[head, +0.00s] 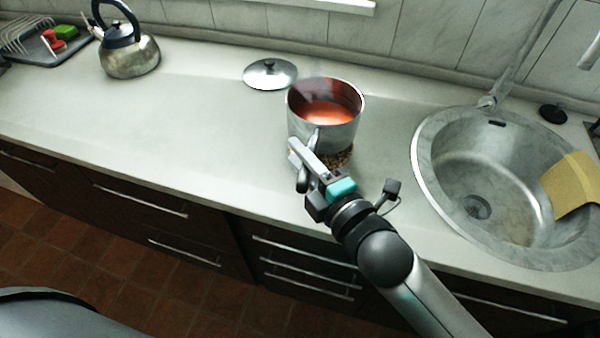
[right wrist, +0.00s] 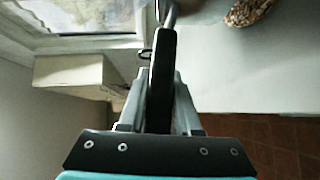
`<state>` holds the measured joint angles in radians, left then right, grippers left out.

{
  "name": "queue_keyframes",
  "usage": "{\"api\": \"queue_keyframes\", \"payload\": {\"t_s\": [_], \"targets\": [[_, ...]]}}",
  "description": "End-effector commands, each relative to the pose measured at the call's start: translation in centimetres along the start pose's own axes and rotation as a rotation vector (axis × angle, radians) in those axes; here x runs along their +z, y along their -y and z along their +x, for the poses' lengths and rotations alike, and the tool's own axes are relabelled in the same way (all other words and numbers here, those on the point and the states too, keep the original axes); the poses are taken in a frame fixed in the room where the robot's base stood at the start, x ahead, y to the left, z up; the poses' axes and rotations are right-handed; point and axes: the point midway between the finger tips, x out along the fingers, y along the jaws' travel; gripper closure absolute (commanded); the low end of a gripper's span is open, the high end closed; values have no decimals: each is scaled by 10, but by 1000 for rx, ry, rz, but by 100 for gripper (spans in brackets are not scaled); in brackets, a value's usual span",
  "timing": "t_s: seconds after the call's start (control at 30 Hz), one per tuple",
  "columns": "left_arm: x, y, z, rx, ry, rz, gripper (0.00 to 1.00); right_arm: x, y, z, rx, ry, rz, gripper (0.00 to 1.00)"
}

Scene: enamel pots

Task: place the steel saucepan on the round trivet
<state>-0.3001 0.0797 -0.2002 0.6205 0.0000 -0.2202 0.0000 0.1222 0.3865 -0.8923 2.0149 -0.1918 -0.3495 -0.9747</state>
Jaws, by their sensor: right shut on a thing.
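The steel saucepan (head: 342,136), upright with orange-red contents, is at the middle of the counter in the head view. My right gripper (head: 303,158) is shut on its handle, which shows as a dark bar between the fingers in the right wrist view (right wrist: 162,75). The round trivet (head: 338,159), brown and speckled, shows partly below the saucepan; the pan hides the rest. Its edge also shows in the right wrist view (right wrist: 248,12). I cannot tell whether the pan touches it or is just above it. My left gripper is not in view.
A steel lid (head: 270,75) lies behind the saucepan to the left. A kettle (head: 130,57) and a dark drying rack (head: 62,48) stand at the far left. A round sink (head: 418,160) with a yellow cloth (head: 570,185) is at right. The counter left of the pan is clear.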

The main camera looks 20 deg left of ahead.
Motion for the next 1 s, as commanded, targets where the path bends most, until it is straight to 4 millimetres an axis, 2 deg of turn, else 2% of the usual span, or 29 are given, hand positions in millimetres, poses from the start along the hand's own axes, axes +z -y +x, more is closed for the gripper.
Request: {"api": "queue_keyframes", "payload": {"t_s": [0.23,0.53,0.57,0.6,0.8,1.0], "targets": [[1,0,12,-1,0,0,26,2,30,4,11,-2,-6,100],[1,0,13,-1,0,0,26,2,35,4,10,-3,-4,100],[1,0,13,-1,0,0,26,2,42,3,-7,1,7,67],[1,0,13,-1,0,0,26,3,42,3,-8,1,7,62],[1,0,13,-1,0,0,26,3,41,4,-5,1,4,40],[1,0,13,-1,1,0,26,3,40,4,-4,0,3,39]]}}
